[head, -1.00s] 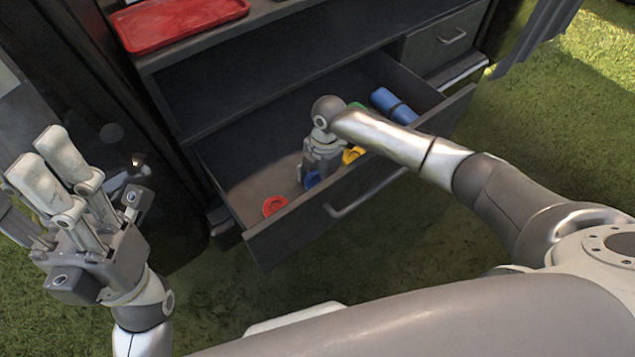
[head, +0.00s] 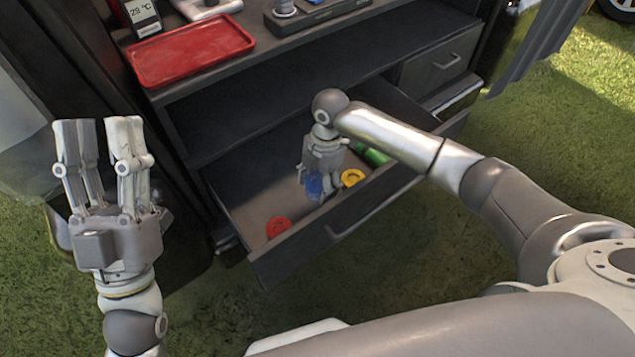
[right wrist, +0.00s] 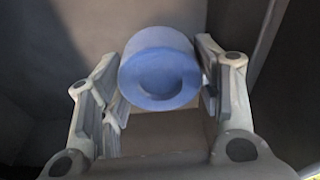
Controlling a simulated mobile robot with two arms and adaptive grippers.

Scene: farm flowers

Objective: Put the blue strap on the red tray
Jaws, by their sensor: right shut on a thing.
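The blue strap (right wrist: 160,72), a rolled blue ring, sits between the fingers of my right gripper (right wrist: 160,90) in the right wrist view. The gripper is shut on it. In the head view my right gripper (head: 318,185) points down into the open drawer, and the strap (head: 314,186) shows partly behind its fingers. I cannot tell whether the strap touches the drawer floor. The red tray (head: 192,50) lies flat and empty on the cabinet top at the upper left. My left gripper (head: 100,125) is open and empty, upright at the left, away from the cabinet.
The open drawer (head: 235,190) also holds a red roll (head: 278,227), a yellow roll (head: 352,178) and a green roll (head: 374,156). A thermometer display (head: 142,14) stands behind the tray, and a dark toolbox-like item (head: 318,14) is to its right. Grass surrounds the cabinet.

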